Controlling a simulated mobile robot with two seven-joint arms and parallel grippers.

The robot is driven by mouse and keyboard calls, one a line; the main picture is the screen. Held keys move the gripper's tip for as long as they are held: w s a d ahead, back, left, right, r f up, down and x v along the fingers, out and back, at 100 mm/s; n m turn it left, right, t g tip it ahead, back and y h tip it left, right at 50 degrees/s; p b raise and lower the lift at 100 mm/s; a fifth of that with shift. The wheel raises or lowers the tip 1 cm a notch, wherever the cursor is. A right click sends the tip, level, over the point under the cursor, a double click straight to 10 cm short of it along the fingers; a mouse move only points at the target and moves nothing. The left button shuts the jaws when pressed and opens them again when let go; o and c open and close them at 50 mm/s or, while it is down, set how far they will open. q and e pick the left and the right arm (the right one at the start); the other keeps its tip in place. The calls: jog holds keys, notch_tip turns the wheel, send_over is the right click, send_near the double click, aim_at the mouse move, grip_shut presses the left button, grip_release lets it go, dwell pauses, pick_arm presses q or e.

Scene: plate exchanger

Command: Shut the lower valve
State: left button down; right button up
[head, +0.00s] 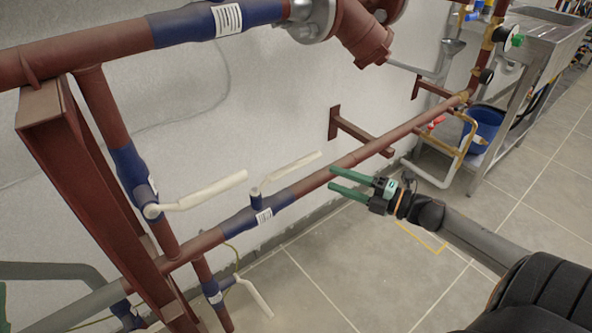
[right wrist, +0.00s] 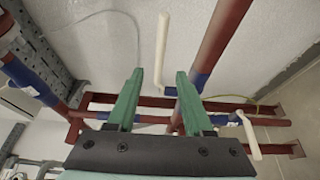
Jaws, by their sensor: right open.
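White-handled valves with blue bodies sit on the red pipes. One lever (head: 205,194) is on the upright pipe. Another lever (head: 290,173) is on the sloping lower pipe, pointing right along it. A third lever (head: 255,297) hangs lowest, near the floor. I cannot tell which one the task calls the lower valve. My right gripper (head: 331,178) is open and empty, its green fingers pointing left, just right of the second lever's tip. In the right wrist view, white levers (right wrist: 162,50) and (right wrist: 249,137) show beyond the open fingers (right wrist: 158,82). My left gripper is not visible.
A red frame post (head: 95,200) stands at the left. A thick red pipe (head: 100,45) runs across the top. A wall bracket (head: 360,132) supports the lower pipe. A blue bucket (head: 485,128) stands under the steel sink at right. The tiled floor in front is clear.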

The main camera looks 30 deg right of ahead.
aim_at(301, 167)
pick_arm(q)
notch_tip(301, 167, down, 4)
jog(key=b, duration=0.3)
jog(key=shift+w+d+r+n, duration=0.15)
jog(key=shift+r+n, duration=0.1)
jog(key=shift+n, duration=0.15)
pick_arm(e)
jog(key=x, duration=1.1)
jog(key=shift+w+a, duration=0.1)
jog(key=shift+w, duration=0.05)
grip_shut()
dwell(0.4)
